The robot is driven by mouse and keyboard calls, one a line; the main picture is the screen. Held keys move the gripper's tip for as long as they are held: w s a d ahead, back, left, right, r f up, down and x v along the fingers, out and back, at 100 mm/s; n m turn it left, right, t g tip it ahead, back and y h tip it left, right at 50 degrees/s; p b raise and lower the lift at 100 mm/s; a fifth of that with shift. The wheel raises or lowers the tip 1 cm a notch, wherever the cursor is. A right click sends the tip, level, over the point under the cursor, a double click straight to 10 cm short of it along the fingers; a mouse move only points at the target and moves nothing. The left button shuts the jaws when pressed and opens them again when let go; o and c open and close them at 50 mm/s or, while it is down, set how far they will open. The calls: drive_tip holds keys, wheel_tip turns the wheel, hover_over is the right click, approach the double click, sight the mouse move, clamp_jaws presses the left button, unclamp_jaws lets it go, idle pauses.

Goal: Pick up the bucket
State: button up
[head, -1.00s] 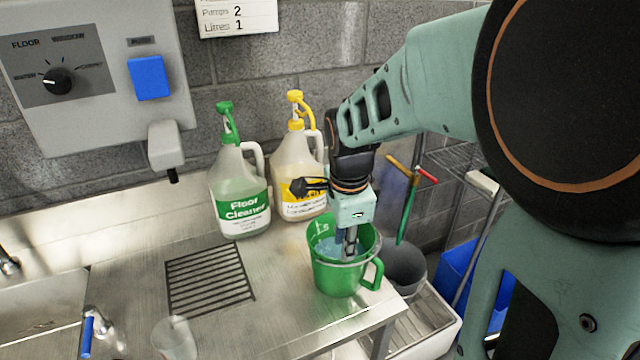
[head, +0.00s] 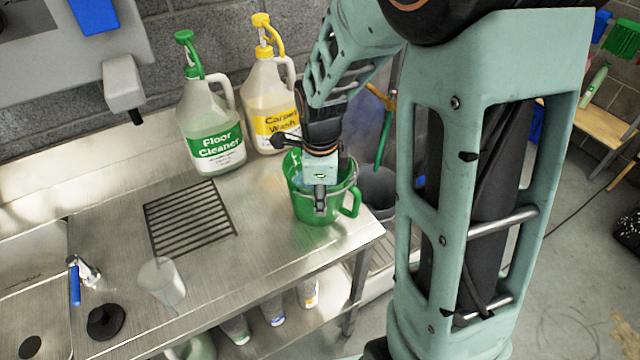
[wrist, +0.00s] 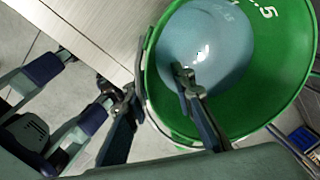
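The green bucket (head: 303,208) stands upright near the right front edge of the steel counter, its side handle to the right. It holds bluish liquid, seen in the wrist view, where the bucket (wrist: 270,75) shows measuring marks inside. My gripper (head: 320,196) points down at the bucket's front rim. In the wrist view, the fingers of my gripper (wrist: 152,85) are apart and straddle the rim, one inside over the liquid and one outside. A gap shows between the fingers and the wall. The gripper hides part of the rim in the head view.
Floor cleaner (head: 212,125) and carpet wash (head: 270,100) jugs stand behind the bucket. A drain grate (head: 190,217) and a clear cup (head: 162,282) are to the left. A grey bin (head: 377,188) stands beyond the counter's right edge. Free counter lies in front of the bucket.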

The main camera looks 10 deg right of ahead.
wheel_tip(320, 180, down, 4)
drive_tip(key=shift+w, duration=0.15)
drive_tip(key=shift+c, duration=0.2)
clamp_jaws()
drive_tip(key=shift+w+r, duration=0.1)
drive_tip(key=shift+r, duration=0.05)
idle(0.4)
